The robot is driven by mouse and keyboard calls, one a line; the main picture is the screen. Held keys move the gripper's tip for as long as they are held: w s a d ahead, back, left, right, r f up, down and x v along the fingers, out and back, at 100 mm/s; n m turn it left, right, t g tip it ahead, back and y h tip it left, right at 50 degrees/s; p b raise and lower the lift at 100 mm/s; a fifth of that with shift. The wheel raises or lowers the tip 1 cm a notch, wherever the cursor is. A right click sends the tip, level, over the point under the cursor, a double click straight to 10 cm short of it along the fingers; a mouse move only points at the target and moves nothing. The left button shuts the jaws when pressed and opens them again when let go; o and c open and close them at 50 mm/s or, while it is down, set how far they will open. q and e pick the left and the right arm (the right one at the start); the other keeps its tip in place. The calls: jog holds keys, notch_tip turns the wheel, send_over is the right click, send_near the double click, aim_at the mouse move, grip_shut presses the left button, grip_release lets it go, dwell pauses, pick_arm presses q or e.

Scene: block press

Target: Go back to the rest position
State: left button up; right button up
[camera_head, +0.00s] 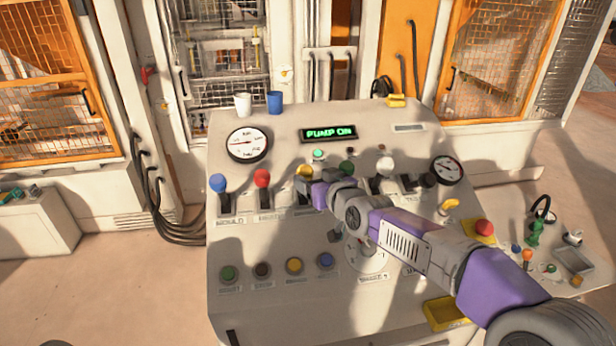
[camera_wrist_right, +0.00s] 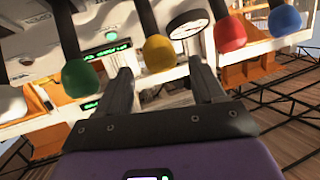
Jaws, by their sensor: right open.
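My right gripper (camera_head: 308,186) is over the middle of the control panel (camera_head: 280,225), at the yellow lever knob (camera_head: 304,170). In the right wrist view its two fingers (camera_wrist_right: 160,78) are spread apart, with nothing held between them. The yellow knob (camera_wrist_right: 158,53) shows just beyond and between the fingertips; I cannot tell whether they touch it. The red knob (camera_head: 262,178) and blue knob (camera_head: 218,182) stand to its left. The green knob (camera_head: 346,168) is partly hidden by my right arm, and the white knob (camera_head: 385,166) is further right. My left gripper is not in view.
The green display (camera_head: 328,133) reads PUMP ON. A white cup (camera_head: 242,104) and blue cup (camera_head: 275,102) stand on the panel's back edge. A red button (camera_head: 483,228) is near my right forearm. A side table (camera_head: 590,272) at right holds small items. Open floor lies left.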

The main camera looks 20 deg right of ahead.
jog(key=shift+v, duration=1.05)
